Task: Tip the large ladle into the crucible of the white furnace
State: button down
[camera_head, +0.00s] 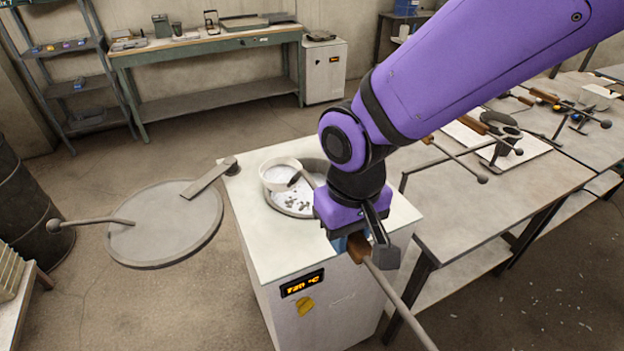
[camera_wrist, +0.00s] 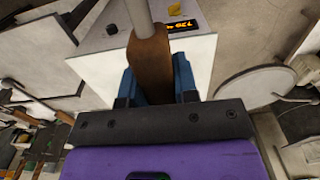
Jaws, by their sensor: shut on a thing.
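The white furnace (camera_head: 335,323) stands in the middle of the head view, with an orange lit display (camera_head: 302,283) on its front. A pale crucible-like bowl (camera_head: 281,165) shows at its round top opening, with a dark piece at its right rim. My gripper (camera_head: 357,240) is in front of the opening, at the furnace's front edge. It is shut on the brown wooden handle (camera_wrist: 150,65) of a long tool. The tool's metal rod (camera_head: 400,305) runs down and right out of the head view.
The round furnace lid (camera_head: 165,235) is swung out to the left. A work table (camera_head: 470,235) with several long-handled tools is at the right. A dark drum (camera_head: 25,215) stands at the far left and a bench (camera_head: 205,45) at the back. Floor is clear behind the furnace.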

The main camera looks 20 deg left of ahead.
jog(key=w+d+f+g+y, duration=0.4)
jog(key=w+d+f+g, duration=0.1)
jog(key=f, duration=0.5)
jog(key=shift+w+d, duration=0.35)
jog(key=shift+w, duration=0.05)
dwell(3.3)
jog(key=shift+d+f, duration=0.1)
jog(key=shift+w+d+f+n+g+y, duration=0.15)
jog(key=shift+w+d+g+y, duration=0.4)
jog(key=shift+g, duration=0.1)
jog(key=shift+w+d+f+n+g+y, duration=0.15)
jog(key=shift+w+d+g+y, duration=0.25)
jog(key=shift+w+g+y, duration=0.2)
jog(key=shift+w+d+f+g+y, duration=0.45)
jog(key=shift+w+g+y, duration=0.1)
jog(key=shift+g, duration=0.15)
jog(key=shift+w+d+f+g+y, duration=0.3)
jog(key=shift+w+d+g+y, duration=0.2)
jog(key=shift+g, duration=0.15)
